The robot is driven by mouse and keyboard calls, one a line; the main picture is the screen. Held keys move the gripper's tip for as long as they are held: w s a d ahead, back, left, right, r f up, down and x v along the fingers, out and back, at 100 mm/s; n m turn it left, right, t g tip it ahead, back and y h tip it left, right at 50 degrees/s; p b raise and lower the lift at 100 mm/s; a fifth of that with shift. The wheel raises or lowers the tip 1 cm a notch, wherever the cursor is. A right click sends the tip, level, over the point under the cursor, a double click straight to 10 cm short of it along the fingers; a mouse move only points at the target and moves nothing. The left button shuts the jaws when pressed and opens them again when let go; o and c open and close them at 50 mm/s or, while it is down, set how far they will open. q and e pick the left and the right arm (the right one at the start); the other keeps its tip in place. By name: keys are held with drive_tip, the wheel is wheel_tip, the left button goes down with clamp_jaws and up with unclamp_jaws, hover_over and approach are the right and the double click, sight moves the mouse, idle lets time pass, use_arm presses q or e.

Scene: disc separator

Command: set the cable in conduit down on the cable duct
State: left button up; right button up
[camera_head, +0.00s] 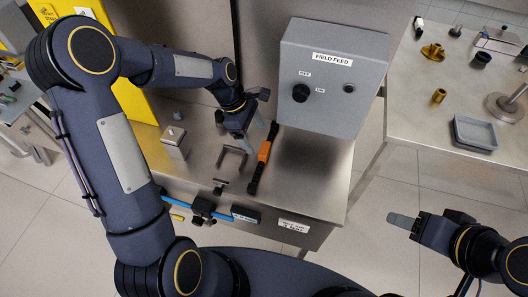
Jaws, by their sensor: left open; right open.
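A long black piece with an orange middle (264,151) lies on the steel bench, left of the grey box. It looks like the cable in conduit, but I cannot tell for sure. My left gripper (241,133) is open just left of its far end, fingers pointing down; I cannot tell whether they touch it. A blue cable-like strip (178,204) runs along the bench's front edge between dark fittings. I cannot tell which part is the cable duct. My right gripper (402,220) is open and empty over the floor at the right.
A grey box labelled FIELD FEED (333,80) with a black knob stands at the back of the steel bench (310,165). A metal block (175,143) and a U-shaped bracket (232,160) stand at left. A right-hand table (420,110) holds brass parts and a grey tray (475,133).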

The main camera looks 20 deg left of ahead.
sight(264, 148)
use_arm(q)
drive_tip(key=x, duration=0.2)
drive_tip(key=p+x, duration=0.1)
drive_tip(key=x, duration=0.1)
drive_tip(key=shift+s+d+f, duration=0.15)
drive_tip(key=shift+d, duration=0.35)
drive_tip(key=shift+d+f, duration=0.1)
drive_tip(key=shift+f, duration=0.25)
drive_tip(key=c, duration=1.2)
drive_tip(key=shift+c, duration=0.2)
drive_tip(key=shift+r+p, duration=0.1)
drive_tip(key=shift+p, duration=0.2)
